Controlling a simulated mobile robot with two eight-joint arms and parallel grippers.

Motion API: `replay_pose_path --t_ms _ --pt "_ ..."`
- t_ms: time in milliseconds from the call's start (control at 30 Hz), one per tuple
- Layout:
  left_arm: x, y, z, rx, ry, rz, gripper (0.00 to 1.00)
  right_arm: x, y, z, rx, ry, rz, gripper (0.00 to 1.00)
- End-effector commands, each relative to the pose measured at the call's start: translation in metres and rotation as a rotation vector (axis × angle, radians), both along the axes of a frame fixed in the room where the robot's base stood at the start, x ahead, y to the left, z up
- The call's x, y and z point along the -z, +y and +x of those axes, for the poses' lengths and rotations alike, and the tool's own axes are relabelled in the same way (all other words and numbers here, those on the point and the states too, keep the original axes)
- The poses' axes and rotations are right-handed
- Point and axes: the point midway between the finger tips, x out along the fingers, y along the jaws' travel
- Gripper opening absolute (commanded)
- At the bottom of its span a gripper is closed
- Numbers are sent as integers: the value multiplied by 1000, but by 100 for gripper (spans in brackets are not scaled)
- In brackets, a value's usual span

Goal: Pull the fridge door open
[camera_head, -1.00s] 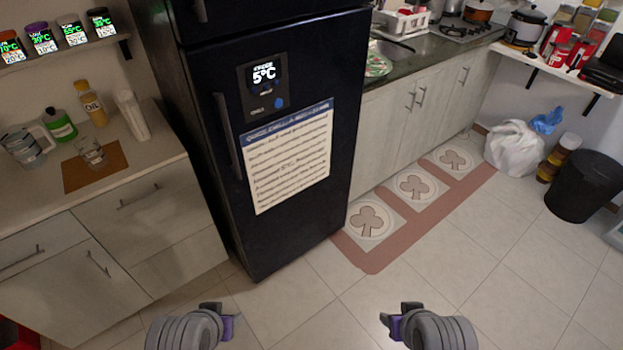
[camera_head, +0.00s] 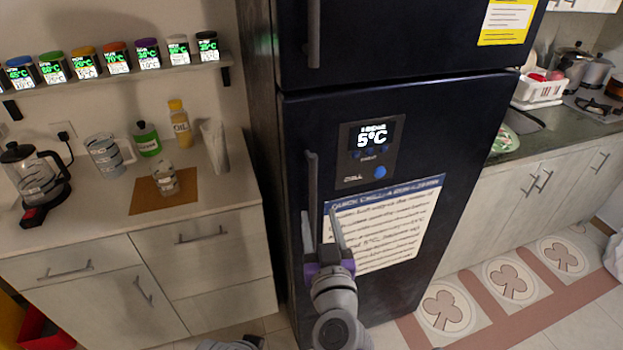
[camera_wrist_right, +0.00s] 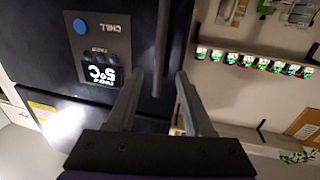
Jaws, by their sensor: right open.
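The black fridge's lower door (camera_head: 420,130) is shut, with a 5°C display and a paper sheet on its front. Its vertical grey handle (camera_head: 312,175) is on the door's left side. My right gripper (camera_head: 323,228) is open in front of the door at the handle's lower part. In the right wrist view, the handle (camera_wrist_right: 162,40) runs down between the two spread fingertips (camera_wrist_right: 160,78); I cannot tell if they touch it. Only a bit of my left gripper (camera_head: 240,343) shows at the bottom edge, its jaws unclear.
A counter with drawers (camera_head: 215,250) stands to the left, holding a kettle (camera_head: 35,175), a glass (camera_head: 165,180) and bottles. A spice shelf (camera_head: 110,78) hangs above it. A floor mat (camera_head: 510,285) lies right of the fridge.

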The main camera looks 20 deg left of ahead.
Motion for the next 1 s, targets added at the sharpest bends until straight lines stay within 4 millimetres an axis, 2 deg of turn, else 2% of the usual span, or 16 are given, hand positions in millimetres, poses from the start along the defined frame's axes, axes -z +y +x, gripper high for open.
replay_pose_path --t_ms 167,400,600,767,1000 --pt "-1 0 0 0 0 0 50 0 8 21 2 0 -1 52" --pt "-4 0 1 0 -2 0 50 -1 25 62 2 0 -1 52" --pt "-7 0 1 0 -2 0 50 -1 36 87 1 0 -1 52" --pt "-7 0 1 0 -3 0 50 0 39 96 0 0 -1 52" --pt "-7 0 1 0 -3 0 50 0 40 97 0 0 -1 52"
